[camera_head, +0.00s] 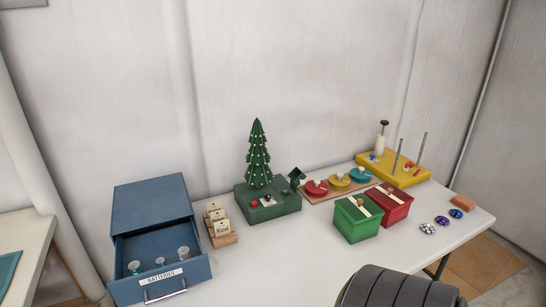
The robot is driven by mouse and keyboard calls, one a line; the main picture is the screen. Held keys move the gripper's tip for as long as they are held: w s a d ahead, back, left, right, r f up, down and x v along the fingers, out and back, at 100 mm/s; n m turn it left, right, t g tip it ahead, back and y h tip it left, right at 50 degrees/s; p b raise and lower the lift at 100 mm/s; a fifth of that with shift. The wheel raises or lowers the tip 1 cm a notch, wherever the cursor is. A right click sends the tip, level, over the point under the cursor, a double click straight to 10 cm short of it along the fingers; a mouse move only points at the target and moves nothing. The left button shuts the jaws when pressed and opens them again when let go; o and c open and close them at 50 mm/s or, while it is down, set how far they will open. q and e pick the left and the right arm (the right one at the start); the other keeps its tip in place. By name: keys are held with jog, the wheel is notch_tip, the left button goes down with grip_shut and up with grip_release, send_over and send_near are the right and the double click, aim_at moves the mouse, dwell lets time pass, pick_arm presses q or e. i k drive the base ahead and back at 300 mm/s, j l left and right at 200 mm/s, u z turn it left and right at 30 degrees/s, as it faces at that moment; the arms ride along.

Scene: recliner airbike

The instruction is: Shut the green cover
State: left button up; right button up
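A small dark green cover (296,177) stands raised and tilted at the back right of a green base (287,206). The base carries a decorated green Christmas tree (257,155), with a red ball-shaped part and a small pale panel on its front top. The cover's hinge is too small to make out. A separate green box (355,229) with a lighter band stands to the right, and its lid looks closed. Neither of my grippers is in view.
A blue cabinet (150,205) has its batteries drawer pulled out at left. Card holder (220,238), red box (396,209), coloured bowls (339,181) and yellow board (405,178) stand nearby. A dark ribbed object (395,289) rises at the front. The table's front middle (275,265) is clear.

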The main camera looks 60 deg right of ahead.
aim_at(297, 176)
jog(key=z, duration=2)
jog(key=i+l, duration=0.2)
jog(key=l, duration=0.15)
jog(key=i+l, duration=0.2)
jog(key=l, duration=0.15)
jog(key=i+l, duration=0.2)
jog(key=l, duration=0.15)
